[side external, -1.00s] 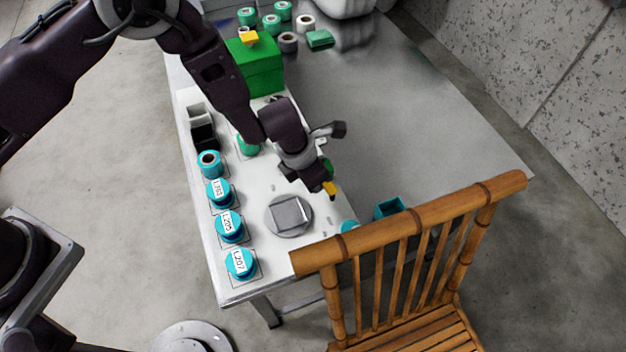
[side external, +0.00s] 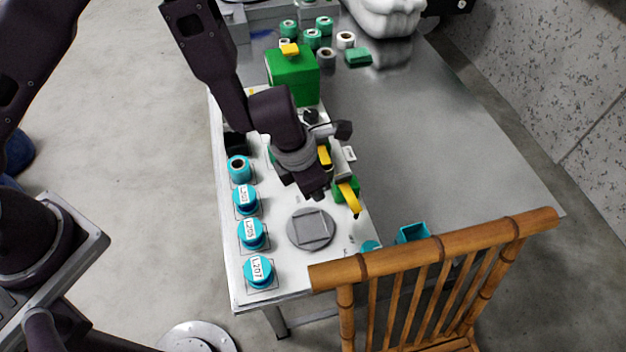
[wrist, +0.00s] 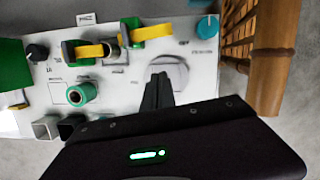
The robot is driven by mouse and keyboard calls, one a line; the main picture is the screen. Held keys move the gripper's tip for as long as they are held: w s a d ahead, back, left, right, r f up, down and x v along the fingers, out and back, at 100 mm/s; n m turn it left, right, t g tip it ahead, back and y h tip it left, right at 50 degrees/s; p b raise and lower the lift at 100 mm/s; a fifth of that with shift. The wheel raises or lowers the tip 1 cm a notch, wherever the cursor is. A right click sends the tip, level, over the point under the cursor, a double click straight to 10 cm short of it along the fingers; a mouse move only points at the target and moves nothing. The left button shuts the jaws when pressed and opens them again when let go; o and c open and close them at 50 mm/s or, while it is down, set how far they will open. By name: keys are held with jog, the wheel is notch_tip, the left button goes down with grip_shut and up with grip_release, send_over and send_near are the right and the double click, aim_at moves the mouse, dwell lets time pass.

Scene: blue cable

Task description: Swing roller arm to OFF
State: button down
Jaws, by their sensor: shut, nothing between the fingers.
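Two yellow arms sit on green blocks with a metallic cylinder between them, on the white board. The nearer yellow arm (side external: 349,197) points toward the chair side; the other yellow arm (side external: 324,155) is partly behind my gripper. In the wrist view they are the right yellow arm (wrist: 150,33) and left yellow arm (wrist: 90,50), with the cylinder (wrist: 113,50) between. I cannot tell which is the roller arm. Small print that may read OFF lies right of the right arm. My gripper (side external: 319,194) is shut and empty, beside the arms; its fingers (wrist: 158,92) show before the grey round plate.
The grey round plate (side external: 311,229) lies on the board. Several teal spools (side external: 252,234) line the board's left edge. A green box (side external: 292,78) stands behind. A bamboo chair (side external: 435,242) stands at the front right. The grey tabletop (side external: 440,140) at right is clear.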

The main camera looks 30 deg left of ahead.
jog(key=v, duration=0.3)
dwell(0.4)
notch_tip(320, 180, up, 12)
jog(key=w+m+t+h, duration=0.1)
jog(key=m+t+h, duration=0.1)
jog(key=m, duration=0.4)
jog(key=s+a+r+m, duration=0.3)
jog(key=r+m, duration=0.2)
jog(key=r, duration=0.1)
jog(key=s+a+r+m, duration=0.2)
jog(key=a+r+m, duration=0.1)
jog(key=r+m, duration=0.25)
jog(key=s+a+r+m+y, duration=0.1)
jog(key=s+a+m, duration=0.5)
jog(key=s+a, duration=0.1)
jog(key=s+a+r+m+t+y, duration=0.1)
jog(key=s+a+r+m+y, duration=0.1)
jog(key=s+a+m, duration=0.4)
jog(key=s+a, duration=0.2)
jog(key=s, duration=0.1)
jog(key=shift+s+r+y, duration=0.25)
jog(key=shift+r+y, duration=0.05)
jog(key=shift+r, duration=0.05)
